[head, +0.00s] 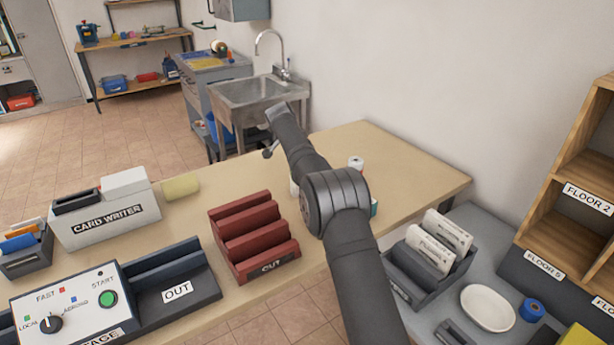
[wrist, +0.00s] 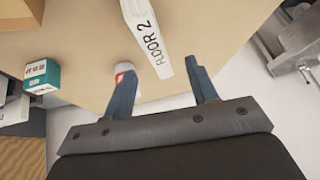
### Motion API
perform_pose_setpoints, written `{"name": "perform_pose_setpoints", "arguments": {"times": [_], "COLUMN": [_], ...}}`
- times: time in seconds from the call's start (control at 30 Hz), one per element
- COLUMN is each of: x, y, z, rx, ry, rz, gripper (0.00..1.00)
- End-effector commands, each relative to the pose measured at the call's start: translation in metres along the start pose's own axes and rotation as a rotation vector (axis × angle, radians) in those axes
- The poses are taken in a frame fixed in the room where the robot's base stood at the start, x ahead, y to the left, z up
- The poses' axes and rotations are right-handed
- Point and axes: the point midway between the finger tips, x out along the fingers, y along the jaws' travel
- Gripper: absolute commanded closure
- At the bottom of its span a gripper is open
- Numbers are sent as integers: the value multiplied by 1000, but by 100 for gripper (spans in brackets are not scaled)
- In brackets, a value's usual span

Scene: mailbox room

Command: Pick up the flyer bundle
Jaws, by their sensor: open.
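A white bundle marked "FLOOR 2" (wrist: 147,35) stands out against the tan table in the wrist view; I take it for the flyer bundle. Its near end lies between the fingertip lines of my gripper (wrist: 163,70). The fingers are apart, and no clear contact with the bundle shows. In the head view my arm hides most of this spot. Only a small white sliver (head: 294,188), perhaps the bundle, shows left of my arm joint.
A white-and-red item (wrist: 123,70) is partly behind the left finger, and a teal box (wrist: 41,76) is farther left. A dark tray (head: 405,290) with white labelled bundles is at right. The table's far right is clear.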

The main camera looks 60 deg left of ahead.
Motion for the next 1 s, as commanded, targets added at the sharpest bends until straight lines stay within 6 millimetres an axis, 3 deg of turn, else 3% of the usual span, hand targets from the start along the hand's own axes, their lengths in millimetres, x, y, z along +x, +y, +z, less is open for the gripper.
{"name": "perform_pose_setpoints", "arguments": {"times": [0.23,0.53,0.87,0.9,1.0], "x": [17,58,64,64,64], "y": [1,5,5,5,5], "z": [0,1,1,1,1], "rx": [-1,-1,-1,-1,-1], "ry": [0,0,0,0,0], "rz": [0,1,0,0,0], "gripper": [47,47,47,49,69]}}
